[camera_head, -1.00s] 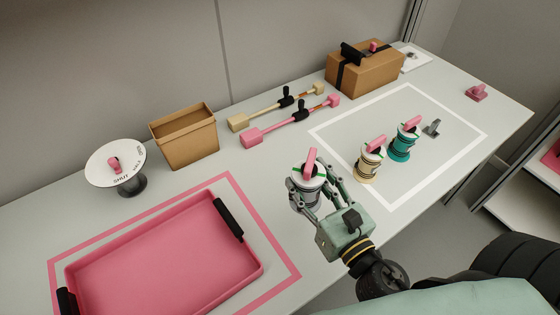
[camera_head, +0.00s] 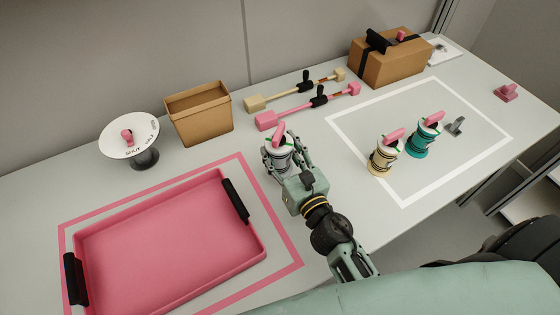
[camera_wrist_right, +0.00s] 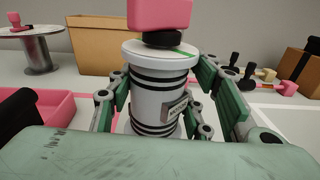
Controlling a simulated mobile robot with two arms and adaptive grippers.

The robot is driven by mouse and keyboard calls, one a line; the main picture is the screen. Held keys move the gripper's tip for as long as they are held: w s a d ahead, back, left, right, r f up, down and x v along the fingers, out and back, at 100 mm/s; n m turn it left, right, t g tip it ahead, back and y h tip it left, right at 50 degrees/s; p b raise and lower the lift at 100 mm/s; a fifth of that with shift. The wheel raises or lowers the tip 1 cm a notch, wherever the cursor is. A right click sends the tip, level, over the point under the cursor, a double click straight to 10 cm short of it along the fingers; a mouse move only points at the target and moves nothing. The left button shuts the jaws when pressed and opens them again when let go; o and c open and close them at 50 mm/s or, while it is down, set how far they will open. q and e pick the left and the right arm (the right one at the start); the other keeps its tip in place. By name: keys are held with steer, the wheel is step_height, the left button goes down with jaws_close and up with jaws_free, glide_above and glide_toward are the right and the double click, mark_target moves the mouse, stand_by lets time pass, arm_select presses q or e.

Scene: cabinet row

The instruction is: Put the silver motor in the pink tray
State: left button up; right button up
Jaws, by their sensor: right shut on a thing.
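The silver motor (camera_head: 279,154) is a pale spool-shaped body with dark bands and a pink handle on top. My right gripper (camera_head: 283,158) is shut around its body, just right of the pink tray; it stands upright. In the right wrist view the motor (camera_wrist_right: 158,95) sits between the green fingers. The pink tray (camera_head: 170,235), with black handles at both ends, lies empty inside a pink outline at the left. Its edge (camera_wrist_right: 55,102) shows at the left of the wrist view. My left gripper is not in view.
A cream motor (camera_head: 384,158) and a teal motor (camera_head: 420,140) stand inside a white outline (camera_head: 405,205) at right. A cardboard bin (camera_head: 200,115), a round dial stand (camera_head: 130,138), two levers (camera_head: 300,108) and a strapped box (camera_head: 390,65) line the back.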

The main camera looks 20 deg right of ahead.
mark_target(285, 169)
steer(key=shift+w+f+b, duration=0.1)
steer(key=shift+f+b, duration=0.95)
steer(key=shift+f, duration=0.9)
steer(key=shift+f, duration=0.2)
steer(key=o, duration=1.6)
steer(key=shift+r, duration=0.1)
